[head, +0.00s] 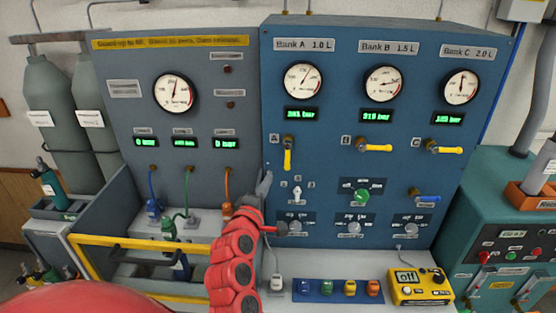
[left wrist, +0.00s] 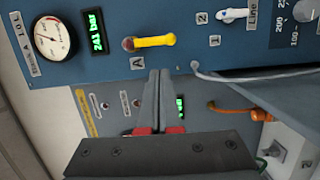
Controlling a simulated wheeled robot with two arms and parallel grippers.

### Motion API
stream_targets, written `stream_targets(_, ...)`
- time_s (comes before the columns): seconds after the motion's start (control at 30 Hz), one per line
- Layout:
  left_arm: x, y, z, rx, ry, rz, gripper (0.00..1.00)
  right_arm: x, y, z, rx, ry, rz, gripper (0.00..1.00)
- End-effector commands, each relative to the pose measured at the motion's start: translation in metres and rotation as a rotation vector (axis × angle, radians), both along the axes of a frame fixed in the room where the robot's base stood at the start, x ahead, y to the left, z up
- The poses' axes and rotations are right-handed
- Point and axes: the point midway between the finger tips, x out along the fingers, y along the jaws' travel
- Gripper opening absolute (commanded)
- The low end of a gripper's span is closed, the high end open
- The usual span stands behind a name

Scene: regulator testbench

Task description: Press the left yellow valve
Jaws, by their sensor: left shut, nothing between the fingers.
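The left yellow valve (head: 287,155) is a lever on the blue panel below the Bank A gauge, by the letter A. Its handle hangs straight down. In the left wrist view the valve (left wrist: 155,41) shows as a yellow bar just beyond the fingertips. My left gripper (head: 264,182) is at the left edge of the blue panel, left of and slightly below the handle, with a visible gap. In the left wrist view its dark fingers (left wrist: 159,74) are together and empty. My right gripper is not in either view.
Two more yellow valves, under Bank B (head: 375,148) and Bank C (head: 445,149), point right. A small white switch (head: 297,192) sits below the left valve. The grey panel (head: 125,95) adjoins on the left. Hoses and a yellow rail (head: 150,243) lie in front of it.

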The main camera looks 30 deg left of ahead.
Motion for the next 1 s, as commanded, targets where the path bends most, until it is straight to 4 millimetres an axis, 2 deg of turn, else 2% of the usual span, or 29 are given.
stream_targets(0.4,-0.002,-0.001,0.002,-0.031,0.008,-0.019,0.0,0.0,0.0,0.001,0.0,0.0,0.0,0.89)
stream_targets(0.57,0.002,0.001,0.0,-0.03,0.005,-0.018,0.0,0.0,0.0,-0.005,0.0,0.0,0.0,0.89)
stream_targets(0.8,0.025,0.008,0.0,-0.026,0.0,-0.018,0.0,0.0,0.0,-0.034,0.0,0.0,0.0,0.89)
stream_targets(0.83,0.03,0.01,0.007,-0.027,0.006,-0.018,0.0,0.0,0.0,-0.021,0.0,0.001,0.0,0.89)
stream_targets(1.0,0.057,0.017,0.005,-0.028,0.013,-0.021,0.0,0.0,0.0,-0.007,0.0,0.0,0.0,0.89)
